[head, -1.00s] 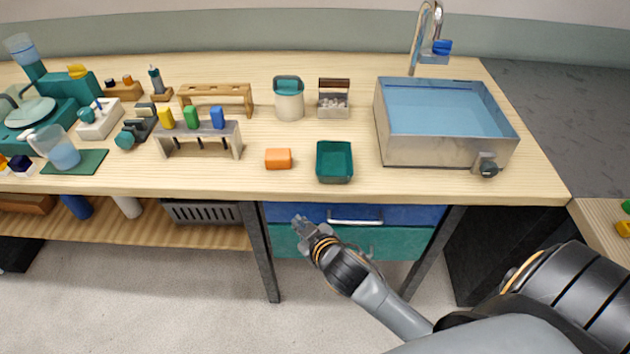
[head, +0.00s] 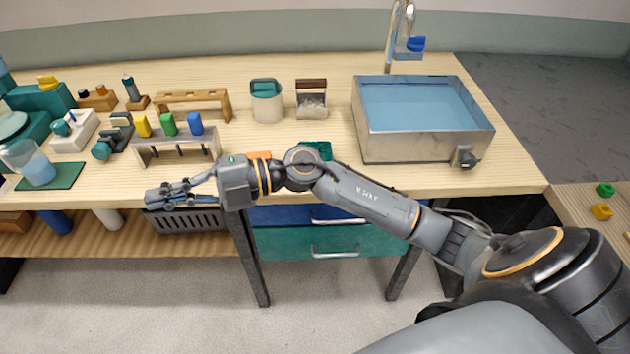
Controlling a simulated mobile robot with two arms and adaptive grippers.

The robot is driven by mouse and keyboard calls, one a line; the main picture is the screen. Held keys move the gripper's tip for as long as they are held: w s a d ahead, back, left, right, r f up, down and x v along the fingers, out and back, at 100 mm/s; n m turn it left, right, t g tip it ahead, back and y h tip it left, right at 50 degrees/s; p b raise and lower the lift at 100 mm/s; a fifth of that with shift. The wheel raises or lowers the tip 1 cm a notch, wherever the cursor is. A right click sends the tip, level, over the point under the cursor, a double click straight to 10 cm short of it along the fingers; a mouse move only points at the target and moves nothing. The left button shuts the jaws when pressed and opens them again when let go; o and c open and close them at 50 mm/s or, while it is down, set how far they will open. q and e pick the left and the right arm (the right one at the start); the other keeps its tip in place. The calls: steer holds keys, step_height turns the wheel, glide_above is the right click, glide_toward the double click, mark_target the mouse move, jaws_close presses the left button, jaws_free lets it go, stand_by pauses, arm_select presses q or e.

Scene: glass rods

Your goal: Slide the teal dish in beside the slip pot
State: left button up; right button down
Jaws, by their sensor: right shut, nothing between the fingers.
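The teal dish (head: 318,146) stands near the table's front edge, mostly hidden behind my right arm; only its back part shows. The slip pot is probably the pale pot with a teal rim (head: 267,103), standing further back and to the left of the dish. My right gripper (head: 165,198) is shut and empty. It appears at the table's front edge, left of the dish and well apart from it. My left gripper is not in view.
An orange block (head: 259,155) is mostly hidden behind my right arm. A small caddy (head: 312,99) stands right of the pot. A metal sink (head: 424,145) stands at the right. A rack with coloured blocks (head: 178,148) and a wooden rack (head: 193,100) stand at the left.

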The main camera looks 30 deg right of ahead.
steer(key=d+f+n+g+h, duration=0.1)
steer(key=d+f+g+h, duration=0.1)
steer(key=d+f+h, duration=0.45)
steer(key=d+f+n+g+h, duration=0.2)
steer(key=d+f+h, duration=0.1)
steer(key=d+h, duration=0.55)
steer(key=d+r+m+h, duration=0.1)
steer(key=d+m+h, duration=0.2)
steer(key=d, duration=1)
steer(key=shift+g, duration=0.3)
steer(key=shift+w+d+f+p, duration=0.3)
steer(key=shift+w+f+p, duration=0.2)
steer(key=shift+f, duration=1.1)
steer(key=shift+w+d+f+p, duration=0.25)
steer(key=shift+w+f+p, duration=0.25)
steer(key=shift+f, duration=1.1)
steer(key=shift+w+d+f+p, duration=0.3)
steer(key=shift+w+f+p, duration=0.15)
steer(key=shift+f, duration=1.15)
steer(key=shift+w, duration=0.1)
